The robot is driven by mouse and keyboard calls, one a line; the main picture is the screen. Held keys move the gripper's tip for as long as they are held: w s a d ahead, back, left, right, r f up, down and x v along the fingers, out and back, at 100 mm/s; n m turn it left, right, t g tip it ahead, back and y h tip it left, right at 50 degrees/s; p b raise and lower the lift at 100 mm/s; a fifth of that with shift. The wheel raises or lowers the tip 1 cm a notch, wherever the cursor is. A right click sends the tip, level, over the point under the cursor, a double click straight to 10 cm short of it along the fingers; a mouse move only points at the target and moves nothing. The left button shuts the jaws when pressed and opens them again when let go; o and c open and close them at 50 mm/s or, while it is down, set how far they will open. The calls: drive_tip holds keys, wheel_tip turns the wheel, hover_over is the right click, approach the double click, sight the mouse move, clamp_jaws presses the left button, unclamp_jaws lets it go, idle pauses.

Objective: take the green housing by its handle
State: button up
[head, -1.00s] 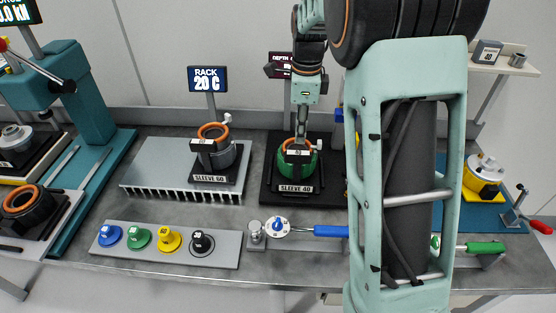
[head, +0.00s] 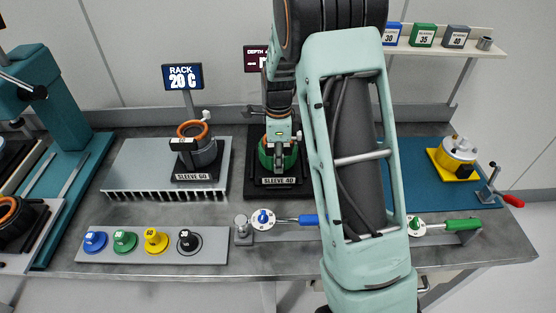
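The green housing (head: 265,158) stands upright on a dark base labelled SLEEVE 40, in the middle of the bench. An orange ring shows at its top. My gripper (head: 279,150) is directly above and in front of it, pointing down at its top. The gripper and wrist cover most of the housing's upper part, including its handle. The fingers are small and overlap the housing, so I cannot tell whether they are open or shut, or whether they touch the handle.
A dark housing (head: 200,155) labelled SLEEVE 60 stands left on a finned grey rack. In front are a strip of coloured knobs (head: 156,241) and a blue-handled tool (head: 290,219). A yellow housing (head: 457,157) stands right on a blue mat. My arm hides the bench between.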

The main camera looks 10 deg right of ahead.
drive_tip(key=shift+f, duration=0.7)
drive_tip(key=shift+c, duration=0.7)
clamp_jaws()
drive_tip(key=shift+w+r, duration=0.1)
